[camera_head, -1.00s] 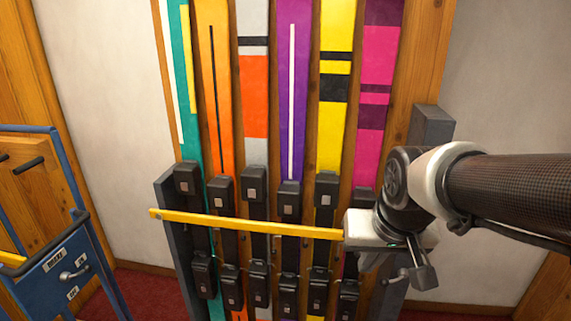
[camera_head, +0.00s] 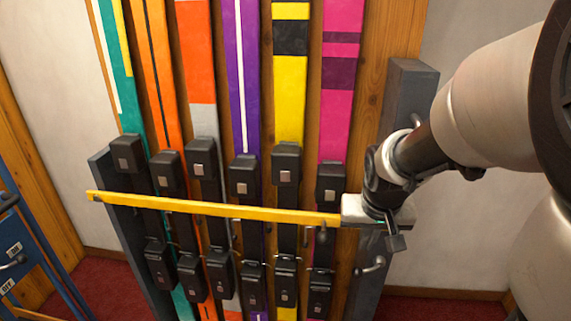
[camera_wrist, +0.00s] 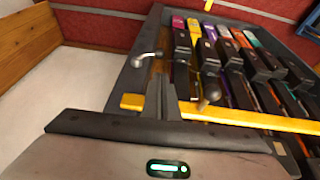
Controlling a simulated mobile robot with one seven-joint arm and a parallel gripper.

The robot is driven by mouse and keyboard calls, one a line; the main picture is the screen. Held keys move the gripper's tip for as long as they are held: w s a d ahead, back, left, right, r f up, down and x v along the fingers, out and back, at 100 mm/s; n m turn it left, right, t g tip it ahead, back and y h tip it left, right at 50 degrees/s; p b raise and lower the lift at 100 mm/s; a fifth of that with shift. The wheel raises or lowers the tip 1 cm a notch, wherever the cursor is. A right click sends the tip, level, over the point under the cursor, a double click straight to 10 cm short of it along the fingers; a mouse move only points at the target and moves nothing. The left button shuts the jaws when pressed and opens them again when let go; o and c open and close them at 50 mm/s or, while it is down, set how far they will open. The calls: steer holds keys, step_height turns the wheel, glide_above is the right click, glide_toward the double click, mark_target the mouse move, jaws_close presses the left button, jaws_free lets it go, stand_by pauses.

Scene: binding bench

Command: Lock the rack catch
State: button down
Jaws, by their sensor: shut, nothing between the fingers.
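The rack holds several colored skis. A yellow bar (camera_head: 215,208) lies across their bindings from the left post to the right post (camera_head: 412,95). In the wrist view the bar (camera_wrist: 240,116) reaches the post, and its end shows beyond a dark upright part there. A dark knob (camera_head: 321,236) hangs at the bar near its right end; it also shows in the wrist view (camera_wrist: 209,93). A metal lever (camera_head: 372,267) sits lower on the right post. I cannot tell which part is the catch. My gripper (camera_head: 397,242) is shut and empty at the right post, beside the bar's end, partly hiding it.
A blue frame (camera_head: 20,265) with labels and a knob stands at the far left. A white wall (camera_head: 480,60) is right of the rack, with red carpet (camera_head: 440,308) below.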

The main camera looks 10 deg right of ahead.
mark_target(357, 269)
stand_by(0.3)
steer(key=b+x, duration=0.2)
steer(key=x, duration=0.2)
steer(key=b+x, duration=0.1)
steer(key=x, duration=0.4)
steer(key=b+x, duration=0.2)
steer(key=x, duration=0.3)
steer(key=shift+s+f+b, duration=0.1)
steer(key=shift+s+b, duration=0.25)
steer(key=shift+s, duration=0.05)
steer(key=shift+w, duration=0.1)
